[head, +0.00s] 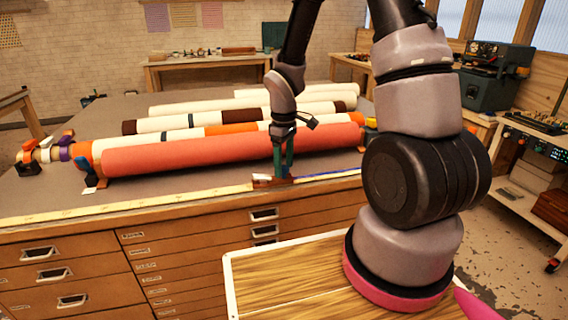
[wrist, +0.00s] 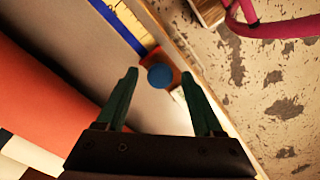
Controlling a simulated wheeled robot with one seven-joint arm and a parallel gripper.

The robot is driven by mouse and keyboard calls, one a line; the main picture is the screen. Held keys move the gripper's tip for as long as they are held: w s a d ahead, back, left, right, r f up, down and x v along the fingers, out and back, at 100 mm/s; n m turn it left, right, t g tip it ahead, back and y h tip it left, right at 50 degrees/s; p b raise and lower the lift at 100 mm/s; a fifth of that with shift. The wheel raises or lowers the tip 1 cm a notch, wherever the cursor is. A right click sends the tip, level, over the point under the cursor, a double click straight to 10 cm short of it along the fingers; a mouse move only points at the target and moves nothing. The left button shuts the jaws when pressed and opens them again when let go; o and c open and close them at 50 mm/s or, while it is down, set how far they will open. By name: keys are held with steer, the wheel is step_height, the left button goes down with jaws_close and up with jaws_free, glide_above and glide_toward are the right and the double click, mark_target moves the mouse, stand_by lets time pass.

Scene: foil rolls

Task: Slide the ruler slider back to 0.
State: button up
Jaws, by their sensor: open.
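The ruler (head: 150,204) runs along the table's front edge, pale yellow on the left and blue toward the right; part of it shows in the wrist view (wrist: 118,20). The slider (head: 262,181) is a reddish-brown block on the ruler near the middle of the edge. In the wrist view its round blue knob (wrist: 160,76) appears between my fingertips, with gaps on both sides. My gripper (head: 287,174) points down at the slider, its green fingers open. The fingers partly hide the slider in the head view. I cannot read the ruler's numbers.
A long coral roll (head: 220,150) lies just behind the ruler, with several cream and banded rolls behind it. Coloured clamps (head: 62,152) sit at the left end. Drawers (head: 60,275) are under the table edge. The ruler's left stretch looks clear.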

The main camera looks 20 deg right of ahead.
jaws_close()
stand_by(1.4)
